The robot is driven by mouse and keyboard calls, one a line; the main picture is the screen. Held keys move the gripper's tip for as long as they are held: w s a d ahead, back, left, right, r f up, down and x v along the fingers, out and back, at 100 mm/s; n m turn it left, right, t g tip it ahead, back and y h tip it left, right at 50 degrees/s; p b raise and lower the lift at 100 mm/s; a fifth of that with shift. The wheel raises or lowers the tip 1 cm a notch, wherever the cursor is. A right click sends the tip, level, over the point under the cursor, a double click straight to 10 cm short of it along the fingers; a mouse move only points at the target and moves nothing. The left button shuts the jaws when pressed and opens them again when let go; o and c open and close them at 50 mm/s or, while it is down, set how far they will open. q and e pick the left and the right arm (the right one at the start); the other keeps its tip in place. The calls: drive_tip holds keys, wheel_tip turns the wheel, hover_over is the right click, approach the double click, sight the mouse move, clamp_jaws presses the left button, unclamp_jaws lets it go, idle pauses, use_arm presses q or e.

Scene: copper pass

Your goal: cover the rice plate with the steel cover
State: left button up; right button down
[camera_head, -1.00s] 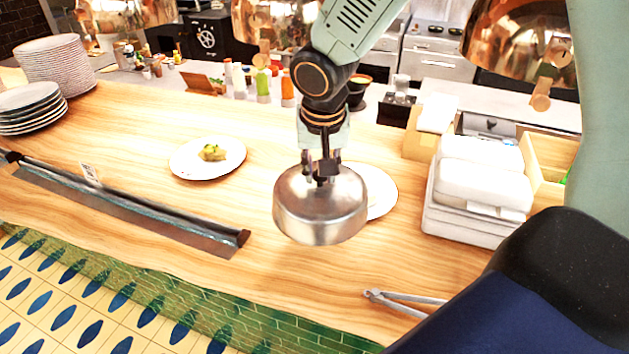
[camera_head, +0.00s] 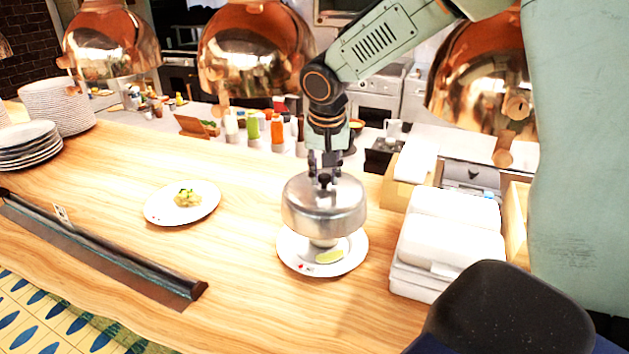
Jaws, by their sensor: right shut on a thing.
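The steel cover (camera_head: 322,208) is a round, shiny dome with a knob on top. My right gripper (camera_head: 324,180) is shut on that knob and holds the cover upright above a white plate (camera_head: 350,262). The cover's lower edge is above the plate's rim. I cannot tell whether it touches the mound. Another white plate (camera_head: 160,210) with a small yellow-green food portion (camera_head: 188,198) lies to the left. My left gripper is not in view.
White boxes (camera_head: 450,235) stand right of the covered plate. Plate stacks (camera_head: 58,106) are at the far left. A dark rail (camera_head: 110,255) runs along the counter's front left. Copper lamps (camera_head: 255,50) hang behind, and sauce bottles (camera_head: 277,129) stand at the back.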

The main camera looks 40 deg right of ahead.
sight(322, 193)
drive_tip(key=shift+s, duration=0.2)
drive_tip(key=shift+w+a+f+b, duration=0.25)
drive_tip(key=shift+f+b, duration=0.05)
drive_tip(key=shift+f, duration=0.05)
drive_tip(key=x, duration=0.1)
drive_tip(key=b+x, duration=0.2)
drive_tip(key=shift+s+a+f, duration=0.1)
drive_tip(key=shift+s+f, duration=0.15)
drive_tip(key=shift+s+f+b, duration=0.15)
drive_tip(key=shift+f+b, duration=0.2)
drive_tip(key=shift+b, duration=0.1)
drive_tip(key=shift+a+f+b, duration=0.2)
drive_tip(key=shift+f+b, duration=0.9)
drive_tip(key=shift+f, duration=0.1)
drive_tip(key=shift+w+d+f, duration=0.1)
drive_tip(key=shift+w+f, duration=0.2)
drive_tip(key=shift+f, duration=0.2)
drive_tip(key=shift+s+d, duration=0.1)
drive_tip(key=shift+s+r, duration=0.2)
